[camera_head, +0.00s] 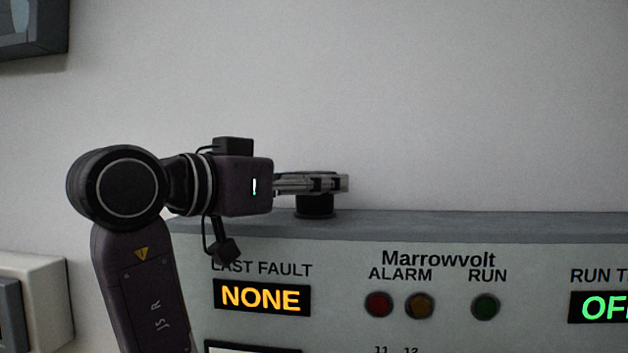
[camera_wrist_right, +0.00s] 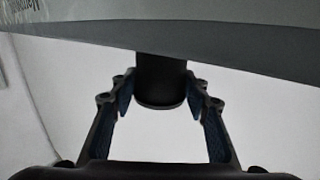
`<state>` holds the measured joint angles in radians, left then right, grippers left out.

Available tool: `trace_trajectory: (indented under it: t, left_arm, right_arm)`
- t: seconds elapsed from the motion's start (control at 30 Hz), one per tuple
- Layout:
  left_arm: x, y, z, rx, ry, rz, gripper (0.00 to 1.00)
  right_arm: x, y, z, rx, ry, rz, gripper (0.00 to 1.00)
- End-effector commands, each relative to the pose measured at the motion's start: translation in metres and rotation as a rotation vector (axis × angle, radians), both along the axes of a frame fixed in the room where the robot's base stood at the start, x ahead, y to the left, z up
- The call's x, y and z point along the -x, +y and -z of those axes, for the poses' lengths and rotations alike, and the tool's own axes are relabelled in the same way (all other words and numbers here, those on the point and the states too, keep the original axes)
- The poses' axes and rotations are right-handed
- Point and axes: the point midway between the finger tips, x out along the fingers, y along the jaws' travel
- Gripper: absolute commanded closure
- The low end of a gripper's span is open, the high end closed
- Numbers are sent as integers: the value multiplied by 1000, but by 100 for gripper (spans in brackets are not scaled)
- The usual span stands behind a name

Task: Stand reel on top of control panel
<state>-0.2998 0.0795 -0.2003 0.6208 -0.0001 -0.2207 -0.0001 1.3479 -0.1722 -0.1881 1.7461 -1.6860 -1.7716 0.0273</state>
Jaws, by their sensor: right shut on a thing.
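The reel (camera_head: 316,206) is a small black cylinder, upright at the grey top of the control panel (camera_head: 480,228). Its lower end overlaps the top's back edge in the head view; I cannot tell whether it rests there or hangs just above. My right gripper (camera_head: 330,183) reaches in level from the left and is shut on the reel's upper part. In the right wrist view, the reel (camera_wrist_right: 161,80) is between the fingers (camera_wrist_right: 160,98), and the panel (camera_wrist_right: 230,40) crosses the top of the picture. My left gripper is not in view.
The panel's front has lamps (camera_head: 420,305) and a fault display (camera_head: 262,298). The top is clear to the right of the reel. A plain wall (camera_head: 450,100) is behind. A dark box (camera_head: 30,25) hangs at upper left, and a pale box (camera_head: 45,300) is at lower left.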

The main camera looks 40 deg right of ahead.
Motion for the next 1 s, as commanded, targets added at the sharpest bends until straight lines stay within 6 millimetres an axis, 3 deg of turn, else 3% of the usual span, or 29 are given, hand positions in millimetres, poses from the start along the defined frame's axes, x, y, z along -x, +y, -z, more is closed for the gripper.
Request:
trace_trajectory:
  t: [0.17, 0.2, 0.37, 0.73, 1.0]
  left_arm:
    - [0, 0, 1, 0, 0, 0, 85]
    - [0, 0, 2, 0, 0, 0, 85]
    - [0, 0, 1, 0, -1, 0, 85]
    - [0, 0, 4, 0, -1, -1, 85]
    - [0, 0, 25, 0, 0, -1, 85]
  right_arm:
    - [0, 0, 1, 1, 0, 0, 90]
    - [0, 0, 2, -1, 0, 0, 56]
    - [0, 0, 1, -1, 1, 1, 40]
    - [0, 5, 1, 0, 1, -1, 40]
    - [4, 57, 0, 1, 0, -5, 40]
